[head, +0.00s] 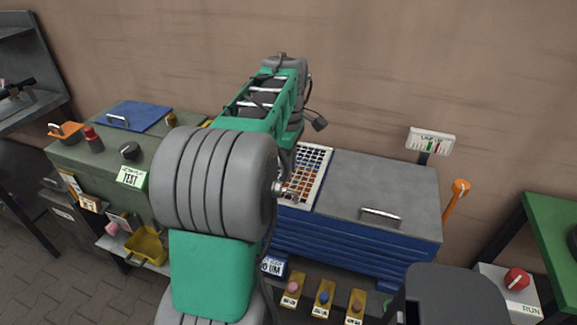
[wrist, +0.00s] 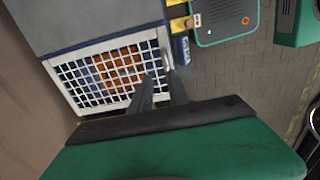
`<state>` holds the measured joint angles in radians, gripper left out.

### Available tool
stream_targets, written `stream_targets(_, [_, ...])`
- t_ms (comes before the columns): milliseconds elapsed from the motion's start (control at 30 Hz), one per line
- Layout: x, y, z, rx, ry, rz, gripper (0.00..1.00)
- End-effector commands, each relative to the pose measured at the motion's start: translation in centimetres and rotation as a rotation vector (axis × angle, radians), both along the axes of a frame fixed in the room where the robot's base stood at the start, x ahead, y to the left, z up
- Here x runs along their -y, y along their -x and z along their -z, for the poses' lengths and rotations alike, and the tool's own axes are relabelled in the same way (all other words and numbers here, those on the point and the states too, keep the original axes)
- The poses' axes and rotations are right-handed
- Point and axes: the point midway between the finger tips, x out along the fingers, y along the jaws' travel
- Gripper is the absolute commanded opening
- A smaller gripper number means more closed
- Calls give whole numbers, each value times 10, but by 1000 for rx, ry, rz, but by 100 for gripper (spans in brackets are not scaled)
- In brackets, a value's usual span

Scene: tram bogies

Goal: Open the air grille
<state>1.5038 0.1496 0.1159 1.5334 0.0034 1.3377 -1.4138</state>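The air grille (head: 314,172) is a white grid in a white frame, with orange and blue behind it. It lies at the left end of the top of a blue and grey cabinet, its left part hidden by my arm in the head view. In the wrist view the grille (wrist: 105,75) looks flat in its frame. A small pale handle (wrist: 163,57) stands at its right edge. My gripper (wrist: 160,75) has its two fingers apart with a narrow gap, tips beside this handle. I cannot tell whether they touch it.
The cabinet's grey lid (head: 372,190) has a bar handle (head: 380,217). A gauge sign (head: 431,141) and an orange lever (head: 457,195) stand behind and right. A green bench (head: 70,160) with knobs and a blue panel stands left. A wall rises close behind.

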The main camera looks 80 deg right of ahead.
Motion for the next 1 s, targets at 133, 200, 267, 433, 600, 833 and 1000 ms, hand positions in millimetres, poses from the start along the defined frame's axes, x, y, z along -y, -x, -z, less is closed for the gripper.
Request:
stream_targets(133, [0,0,0,0,0,0,8])
stream_targets(200, [0,0,0,0,0,0,2])
stream_targets(267, [0,0,0,0,0,0,0])
stream_targets(433, [0,0,0,0,0,0,0])
stream_targets(600, [0,0,0,0,0,0,0])
stream_targets(833, [0,0,0,0,0,0,0])
stream_targets(1000, [0,0,0,0,0,0,0])
